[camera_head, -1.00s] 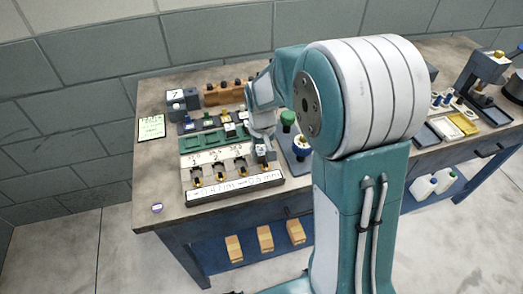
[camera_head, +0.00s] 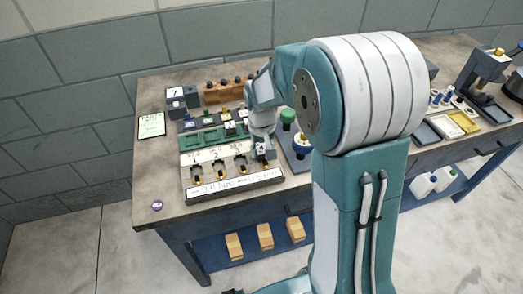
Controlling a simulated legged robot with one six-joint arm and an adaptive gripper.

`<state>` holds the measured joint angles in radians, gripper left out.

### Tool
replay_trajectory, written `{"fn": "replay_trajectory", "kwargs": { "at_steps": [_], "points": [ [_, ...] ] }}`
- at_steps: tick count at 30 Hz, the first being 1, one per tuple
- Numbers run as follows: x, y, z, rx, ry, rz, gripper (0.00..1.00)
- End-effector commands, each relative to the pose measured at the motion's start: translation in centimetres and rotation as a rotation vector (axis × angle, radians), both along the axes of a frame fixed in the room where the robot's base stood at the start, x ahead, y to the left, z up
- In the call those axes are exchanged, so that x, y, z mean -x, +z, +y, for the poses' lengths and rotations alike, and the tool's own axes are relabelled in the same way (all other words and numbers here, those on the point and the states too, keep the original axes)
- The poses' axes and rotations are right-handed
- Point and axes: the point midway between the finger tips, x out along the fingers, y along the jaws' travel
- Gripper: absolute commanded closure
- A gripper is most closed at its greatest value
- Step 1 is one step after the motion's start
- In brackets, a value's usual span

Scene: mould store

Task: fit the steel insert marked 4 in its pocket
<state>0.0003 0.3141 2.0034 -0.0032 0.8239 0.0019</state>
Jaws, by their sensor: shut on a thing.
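My gripper (camera_head: 261,148) is at the right end of the pale pocket block (camera_head: 215,183), over its rightmost pocket. It is shut on a small dark steel insert, which is mostly hidden by the fingers, and its mark cannot be read. I cannot tell whether the insert is inside the pocket or just above it. The block has a row of pockets with small numbers behind them and brass-coloured parts at their fronts. A white strip with handwriting (camera_head: 236,184) runs along its front edge. Behind the block lies a green tray (camera_head: 200,138).
A dark rack with small coloured pieces (camera_head: 190,124) and a wooden holder (camera_head: 222,92) stand behind. The bench's front left is clear except for a small purple-topped item (camera_head: 157,205).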

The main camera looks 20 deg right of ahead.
Motion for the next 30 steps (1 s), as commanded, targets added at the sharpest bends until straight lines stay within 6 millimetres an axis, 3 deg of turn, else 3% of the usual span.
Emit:
{"fn": "replay_trajectory", "kwargs": {
  "at_steps": [30],
  "points": [
    [-0.05,-0.18,0.0,0.0,0.0,-0.002,1.0]
  ]
}}
